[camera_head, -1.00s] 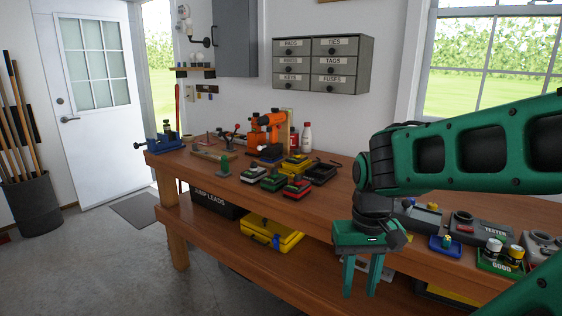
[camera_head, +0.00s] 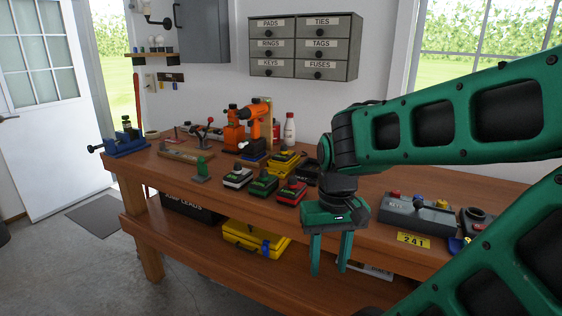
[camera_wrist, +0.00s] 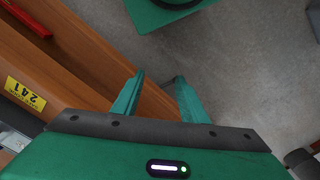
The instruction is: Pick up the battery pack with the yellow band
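Several battery packs stand on the wooden workbench (camera_head: 210,205) in the head view. One has a pale grey-white band (camera_head: 237,178), one a green band (camera_head: 263,185) and one a red band (camera_head: 291,193). Behind them is a yellow-and-black item (camera_head: 284,161), likely the yellow-banded pack; its lower part is partly hidden by the others. My gripper (camera_head: 330,264) is open and empty, pointing down in front of the bench's front edge, right of the packs. The wrist view shows its two parted fingers (camera_wrist: 158,82) over the floor beside the bench; no battery pack is clearly visible there.
A grey tester box (camera_head: 417,212) is at the right. A yellow case (camera_head: 250,240) lies on the lower shelf.

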